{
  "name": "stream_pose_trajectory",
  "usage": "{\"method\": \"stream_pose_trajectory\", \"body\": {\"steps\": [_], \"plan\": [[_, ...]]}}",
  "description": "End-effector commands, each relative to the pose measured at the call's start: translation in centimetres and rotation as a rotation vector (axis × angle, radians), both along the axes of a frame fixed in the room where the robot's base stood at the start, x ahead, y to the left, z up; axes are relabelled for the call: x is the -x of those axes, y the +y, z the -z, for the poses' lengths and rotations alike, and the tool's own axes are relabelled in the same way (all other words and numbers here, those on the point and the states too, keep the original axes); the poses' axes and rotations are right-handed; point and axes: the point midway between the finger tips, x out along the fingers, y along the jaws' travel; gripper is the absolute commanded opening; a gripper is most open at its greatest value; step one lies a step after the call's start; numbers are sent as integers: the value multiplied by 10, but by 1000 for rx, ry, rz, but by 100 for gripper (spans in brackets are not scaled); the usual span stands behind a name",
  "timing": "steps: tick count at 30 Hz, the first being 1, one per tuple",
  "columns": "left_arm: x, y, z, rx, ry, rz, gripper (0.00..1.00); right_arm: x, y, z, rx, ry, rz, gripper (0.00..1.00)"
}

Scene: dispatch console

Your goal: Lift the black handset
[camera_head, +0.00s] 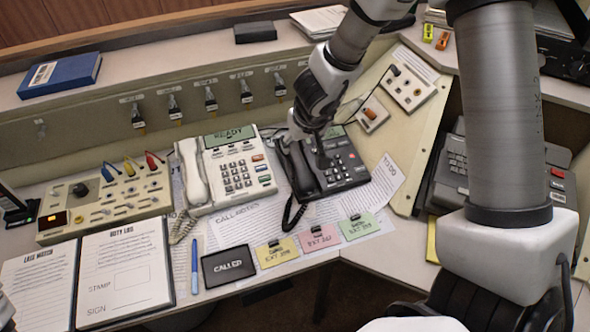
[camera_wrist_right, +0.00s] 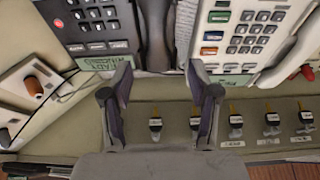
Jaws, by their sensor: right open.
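The black handset (camera_head: 297,168) lies along the left side of the black desk phone (camera_head: 345,170), in its cradle, with a coiled cord hanging from its near end. My right gripper (camera_head: 312,150) is above the phone's far end and partly hides the handset there. In the right wrist view the two fingers of my right gripper (camera_wrist_right: 158,78) are spread wide, with the handset (camera_wrist_right: 158,40) lined up between and beyond them. I see no contact, and the gap in height is hard to judge.
A white phone (camera_head: 225,172) with its own handset stands close on the left. A switch panel (camera_head: 105,203), binders, coloured cards (camera_head: 320,238) and paper sheets cover the desk. Plugs hang on the sloped panel behind. A grey device (camera_head: 455,165) is at the right.

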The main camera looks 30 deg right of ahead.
Motion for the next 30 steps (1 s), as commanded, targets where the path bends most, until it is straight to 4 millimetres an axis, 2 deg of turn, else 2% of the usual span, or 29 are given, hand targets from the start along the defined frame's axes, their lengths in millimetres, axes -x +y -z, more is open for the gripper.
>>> {"method": "stream_pose_trajectory", "body": {"steps": [1,11,15,17,25,29,30], "plan": [[0,0,13,0,-1,0,40,0,0,13,0,0,0,60],[-1,0,39,0,-1,0,40,-11,-5,49,0,1,0,60],[-1,0,63,0,-1,0,40,-16,-11,77,-1,0,2,60],[0,0,66,0,-1,0,40,-20,-11,84,1,1,0,60],[-1,0,65,0,-2,0,40,-24,-12,85,0,0,0,60],[-1,0,65,0,-2,0,40,-24,-12,85,0,0,0,14],[-1,0,65,0,-1,0,40,-24,-12,85,0,0,0,0]]}}
